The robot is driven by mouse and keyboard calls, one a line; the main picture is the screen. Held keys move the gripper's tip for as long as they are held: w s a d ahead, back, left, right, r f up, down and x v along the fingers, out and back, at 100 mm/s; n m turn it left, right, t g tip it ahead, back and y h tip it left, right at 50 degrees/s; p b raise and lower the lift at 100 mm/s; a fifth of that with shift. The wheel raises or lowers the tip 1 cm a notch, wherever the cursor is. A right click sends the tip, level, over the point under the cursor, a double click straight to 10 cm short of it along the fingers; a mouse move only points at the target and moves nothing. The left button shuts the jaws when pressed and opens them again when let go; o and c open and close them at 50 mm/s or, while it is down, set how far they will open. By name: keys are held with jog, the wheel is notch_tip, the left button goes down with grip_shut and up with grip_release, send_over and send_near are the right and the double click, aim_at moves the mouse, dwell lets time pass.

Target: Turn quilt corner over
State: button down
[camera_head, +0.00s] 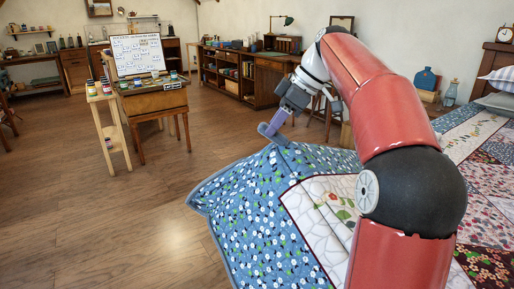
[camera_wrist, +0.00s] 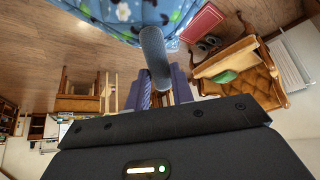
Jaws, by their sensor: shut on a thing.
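The quilt (camera_head: 245,215) is blue with white flowers, with a white embroidered panel and patchwork further right. It lies over the bed, and its near left part spreads toward the floor side. My gripper (camera_head: 272,132) is at the quilt's far blue edge, pointing down and left, shut on the fabric there. In the wrist view the blue quilt (camera_wrist: 112,14) fills the top, meeting the grey finger of my gripper (camera_wrist: 152,36). The exact pinch is hidden by the finger. My red arm covers part of the quilt's middle.
A wooden desk (camera_head: 158,102) with a whiteboard (camera_head: 137,55) and a paint stand (camera_head: 112,130) stand at left. A low shelf (camera_head: 228,75) is behind. A pillow (camera_head: 500,80) lies on the bed. The wrist view shows a tan armchair (camera_wrist: 262,72). The wooden floor (camera_head: 80,210) at left is clear.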

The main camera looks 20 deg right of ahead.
jog(key=s+d+r+t+y, duration=0.1)
jog(key=s+d+r+y, duration=0.2)
jog(key=d+r, duration=0.4)
jog(key=s+d+r+t+y, duration=0.2)
jog(key=s+d+r, duration=0.4)
jog(key=d, duration=0.4)
jog(key=shift+d+r+y+p, duration=0.35)
jog(key=shift+r+y, duration=0.2)
jog(key=shift+y, duration=0.35)
jog(key=shift+a, duration=0.1)
jog(key=c, duration=1.2)
grip_release()
jog(key=shift+w, duration=0.1)
jog(key=shift+f, duration=0.1)
jog(key=g+h, duration=0.2)
jog(key=h, duration=0.2)
send_near(265, 136)
jog(key=w+a+f+h, duration=0.1)
jog(key=a+f, duration=0.1)
jog(key=f, duration=0.1)
jog(key=w+a+f+g+h+b, duration=0.1)
jog(key=w+a+f+h, duration=0.1)
jog(key=f, duration=0.1)
jog(key=w+a+f+g+h, duration=0.1)
jog(key=w+a+f, duration=0.1)
jog(key=a+f, duration=0.1)
jog(key=shift+a+f+h+b, duration=0.1)
jog(key=shift+f+h+b, duration=0.3)
jog(key=shift+f, duration=0.1)
